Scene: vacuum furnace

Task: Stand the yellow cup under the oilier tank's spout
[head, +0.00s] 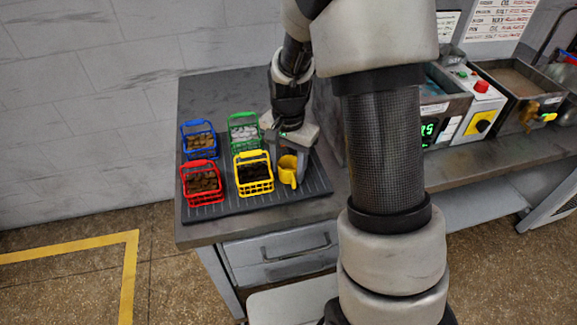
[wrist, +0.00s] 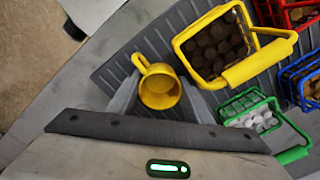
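The yellow cup (head: 288,172) stands upright on the dark ribbed mat, at its right side. It also shows in the wrist view (wrist: 159,88), with its handle toward the upper left. My gripper (head: 290,152) is over the cup, with one finger on either side of it; the fingers look open, and firm contact is not visible. One tank (head: 515,78) at the right has a brass spout (head: 530,112) with a yellow handle. Another tank (head: 446,102) is partly hidden by my arm, and its spout is not visible. I cannot tell which is oilier.
Yellow (head: 254,188), red (head: 203,199), blue (head: 198,153) and green (head: 244,143) baskets with contents stand on the mat (head: 318,178) left of the cup. A control box (head: 482,105) with a red button stands between the tanks. My arm hides the middle of the bench.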

